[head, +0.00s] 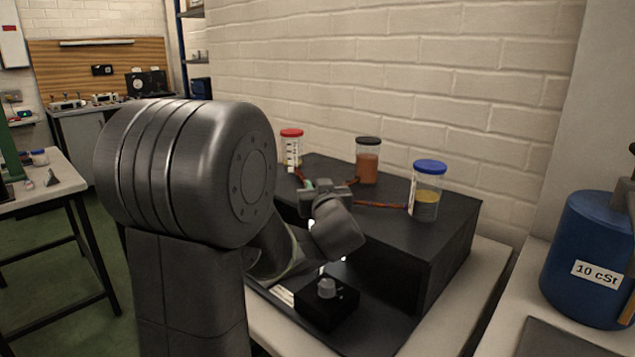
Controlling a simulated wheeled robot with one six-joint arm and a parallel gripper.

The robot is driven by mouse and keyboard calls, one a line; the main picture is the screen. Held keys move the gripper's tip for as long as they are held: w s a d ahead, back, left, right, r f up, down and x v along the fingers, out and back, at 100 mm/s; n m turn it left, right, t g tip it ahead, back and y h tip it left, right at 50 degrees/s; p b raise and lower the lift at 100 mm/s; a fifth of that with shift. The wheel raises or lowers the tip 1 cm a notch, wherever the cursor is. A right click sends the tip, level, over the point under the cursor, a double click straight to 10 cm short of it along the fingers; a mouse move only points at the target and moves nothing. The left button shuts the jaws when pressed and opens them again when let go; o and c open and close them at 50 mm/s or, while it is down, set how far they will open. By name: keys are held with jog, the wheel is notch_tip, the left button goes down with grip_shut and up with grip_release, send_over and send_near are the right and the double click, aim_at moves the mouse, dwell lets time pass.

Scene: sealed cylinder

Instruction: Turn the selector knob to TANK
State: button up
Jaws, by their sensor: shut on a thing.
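My gripper (322,190) is at the front top edge of the black housing (455,228), where orange-brown tubes from three jars meet. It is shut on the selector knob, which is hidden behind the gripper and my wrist. I cannot read the knob's pointer or any TANK label. The jars stand on the housing: a red-lidded jar (291,152) at left, a dark-lidded jar with orange-brown liquid (368,164) in the middle, and a blue-lidded jar with yellow and dark layers (428,190) at right.
A small black box with a grey knob (327,288) sits on the dark base below my wrist, apart from it. A blue container labelled 10 cSt (590,260) stands on the right bench. A white brick wall (400,65) is close behind the housing.

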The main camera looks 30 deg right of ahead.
jog(key=shift+r+n+y+p, duration=0.1)
jog(key=shift+n+y+p, duration=0.2)
jog(key=shift+y+p, duration=0.25)
jog(key=o, duration=1)
jog(key=shift+c, duration=0.2)
jog(key=v, duration=1.3)
jog(key=shift+s+f+p, duration=0.2)
jog(key=shift+s+p, duration=0.2)
jog(key=shift+a, duration=0.15)
jog(key=x, duration=0.7)
jog(key=b+x, duration=0.1)
jog(key=x, duration=0.6)
jog(key=shift+r, duration=0.15)
jog(key=shift+s, duration=0.1)
